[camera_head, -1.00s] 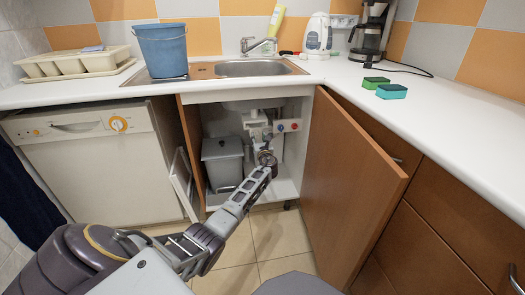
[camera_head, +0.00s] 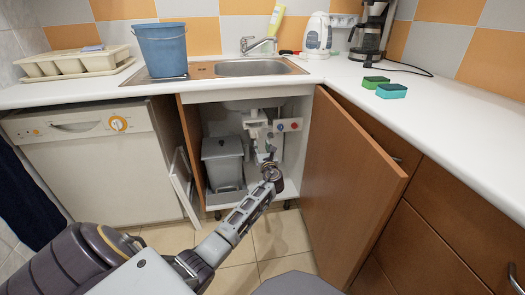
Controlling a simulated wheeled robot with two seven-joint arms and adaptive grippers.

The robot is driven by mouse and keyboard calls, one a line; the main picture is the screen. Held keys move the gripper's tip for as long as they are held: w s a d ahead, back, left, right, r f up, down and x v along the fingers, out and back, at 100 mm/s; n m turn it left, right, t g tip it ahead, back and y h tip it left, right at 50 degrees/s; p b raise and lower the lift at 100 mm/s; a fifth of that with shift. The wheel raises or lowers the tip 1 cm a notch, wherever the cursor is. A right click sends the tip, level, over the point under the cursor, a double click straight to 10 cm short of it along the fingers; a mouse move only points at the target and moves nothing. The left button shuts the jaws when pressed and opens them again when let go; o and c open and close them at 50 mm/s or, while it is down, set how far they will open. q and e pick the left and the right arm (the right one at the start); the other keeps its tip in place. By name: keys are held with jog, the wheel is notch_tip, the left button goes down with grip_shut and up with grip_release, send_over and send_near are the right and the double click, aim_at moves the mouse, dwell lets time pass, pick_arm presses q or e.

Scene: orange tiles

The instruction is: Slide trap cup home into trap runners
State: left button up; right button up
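The white drain and trap parts (camera_head: 256,130) hang under the sink inside the open cabinet. The runners cannot be told apart at this size. My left arm reaches in from the lower left, and its gripper (camera_head: 270,157) is at the cabinet opening, below and slightly right of the drain parts. The fingers are small and seen from behind, mixed with the pipework, so I cannot tell if they are open or shut. I cannot make out the trap cup clearly; it may be hidden at or behind the gripper. My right gripper is not in view.
A grey bin (camera_head: 223,162) stands left inside the cabinet. The brown door (camera_head: 350,185) stands open on the right, and a narrower panel (camera_head: 184,185) on the left. Red and blue valve knobs (camera_head: 288,126) sit right of the drain. The countertop (camera_head: 440,130) is above.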

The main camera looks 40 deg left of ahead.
pick_arm(q)
jog(key=shift+s+d, duration=0.45)
dwell(0.6)
